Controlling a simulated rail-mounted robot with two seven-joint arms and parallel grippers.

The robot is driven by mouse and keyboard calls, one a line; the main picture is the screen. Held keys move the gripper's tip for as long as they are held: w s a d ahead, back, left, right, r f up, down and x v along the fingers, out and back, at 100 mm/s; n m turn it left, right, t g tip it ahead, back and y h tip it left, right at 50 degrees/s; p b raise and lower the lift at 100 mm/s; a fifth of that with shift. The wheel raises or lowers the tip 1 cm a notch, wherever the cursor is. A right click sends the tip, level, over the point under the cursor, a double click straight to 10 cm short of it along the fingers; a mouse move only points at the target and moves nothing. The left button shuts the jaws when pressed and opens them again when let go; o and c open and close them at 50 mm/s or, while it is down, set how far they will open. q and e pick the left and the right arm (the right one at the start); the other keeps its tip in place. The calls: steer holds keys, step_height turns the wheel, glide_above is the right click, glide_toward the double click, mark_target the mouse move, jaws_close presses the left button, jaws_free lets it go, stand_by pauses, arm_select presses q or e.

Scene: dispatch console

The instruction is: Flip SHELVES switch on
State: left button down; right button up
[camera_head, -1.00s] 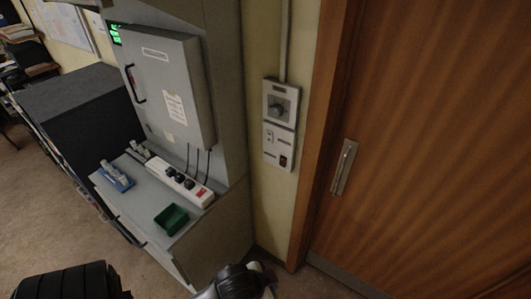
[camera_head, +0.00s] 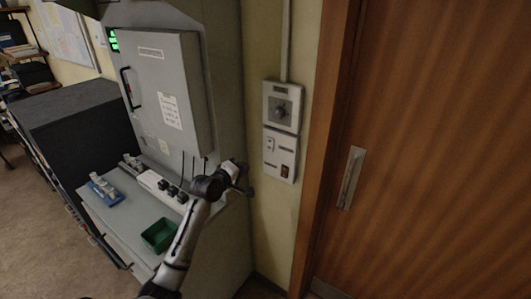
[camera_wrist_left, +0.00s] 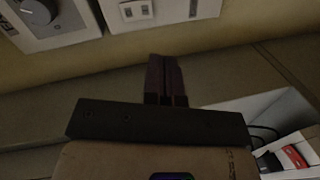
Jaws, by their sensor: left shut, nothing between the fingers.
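A grey wall panel of switches (camera_head: 280,155) is mounted beside the door frame, with small switches on its left and a dark reddish rocker (camera_head: 285,171) at its lower right. Its labels are too small to read, so I cannot tell which switch is SHELVES. My left gripper (camera_head: 245,182) is just left of this panel, in front of the cabinet's right edge, apart from the switches. In the left wrist view its fingers (camera_wrist_left: 166,80) are together and empty, with the panel's small switches (camera_wrist_left: 135,10) at the top edge. My right gripper is out of view.
A dial unit (camera_head: 282,107) sits above the switch panel. A white power strip (camera_head: 163,187), a green tray (camera_head: 159,235) and a blue holder (camera_head: 105,190) are on the cabinet's ledge. A wooden door (camera_head: 430,150) with a metal handle (camera_head: 350,178) stands at right.

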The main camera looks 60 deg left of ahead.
arm_select(q)
steer(key=n, duration=0.1)
steer(key=r+n, duration=0.1)
steer(key=n, duration=0.1)
steer(key=shift+a+t+y, duration=0.1)
steer(key=shift+t+y, duration=0.2)
steer(key=shift+w, duration=0.15)
glide_toward(269, 148)
steer(key=x, duration=0.7)
steer(key=shift+w+a+f, duration=0.15)
steer(key=shift+w, duration=0.05)
stand_by(0.4)
